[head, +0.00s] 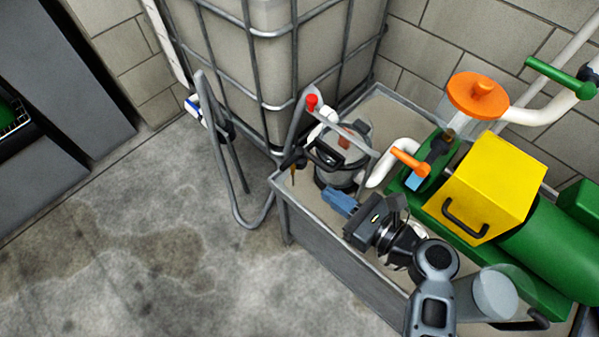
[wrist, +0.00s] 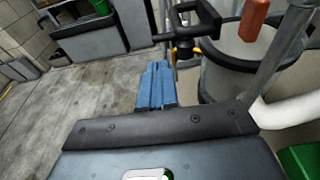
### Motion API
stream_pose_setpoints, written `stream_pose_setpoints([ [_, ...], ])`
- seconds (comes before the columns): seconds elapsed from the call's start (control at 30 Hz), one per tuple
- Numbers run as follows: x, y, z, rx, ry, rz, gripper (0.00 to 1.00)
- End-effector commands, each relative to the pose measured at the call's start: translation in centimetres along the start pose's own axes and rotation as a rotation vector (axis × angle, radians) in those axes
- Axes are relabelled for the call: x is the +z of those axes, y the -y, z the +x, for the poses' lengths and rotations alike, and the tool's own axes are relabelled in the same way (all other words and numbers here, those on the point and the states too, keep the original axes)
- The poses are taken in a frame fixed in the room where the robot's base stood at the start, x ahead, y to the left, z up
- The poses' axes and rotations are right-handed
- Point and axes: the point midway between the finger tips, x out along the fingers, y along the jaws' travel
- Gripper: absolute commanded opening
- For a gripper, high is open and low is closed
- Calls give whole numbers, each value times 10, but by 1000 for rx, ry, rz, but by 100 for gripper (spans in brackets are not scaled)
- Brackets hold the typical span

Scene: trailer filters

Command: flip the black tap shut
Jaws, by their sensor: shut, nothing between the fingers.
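My gripper (head: 341,202) has blue fingers, shut and empty, over the near side of the grey tray. In the wrist view the blue fingers (wrist: 157,80) lie together, pointing away. A small black fitting (head: 293,160) with a brass-coloured tip, which looks like the black tap, sits at the tray's far left corner, beyond and left of the fingers. A black looped handle (head: 325,155) is beside it, in front of a grey vessel (head: 352,140); the handle (wrist: 197,20) also shows in the wrist view. The fingers appear apart from both. The tap's lever position is unclear.
A grey-walled tray (head: 330,247) holds the vessel and green machinery with a yellow box (head: 483,185). An orange lever (head: 410,161) and white pipe stand right of my gripper. A caged tank (head: 270,60) with bent grey tubes stands behind. Concrete floor on the left is clear.

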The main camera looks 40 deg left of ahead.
Motion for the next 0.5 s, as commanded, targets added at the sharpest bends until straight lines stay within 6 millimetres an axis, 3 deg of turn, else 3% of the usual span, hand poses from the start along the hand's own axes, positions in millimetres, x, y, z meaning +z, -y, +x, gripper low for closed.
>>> stream_pose_setpoints([
  [0.27, 0, 0, 4, 0, -1, -2, 0],
  [0.5, -1, 0, 39, 1, -1, -2, 0],
])
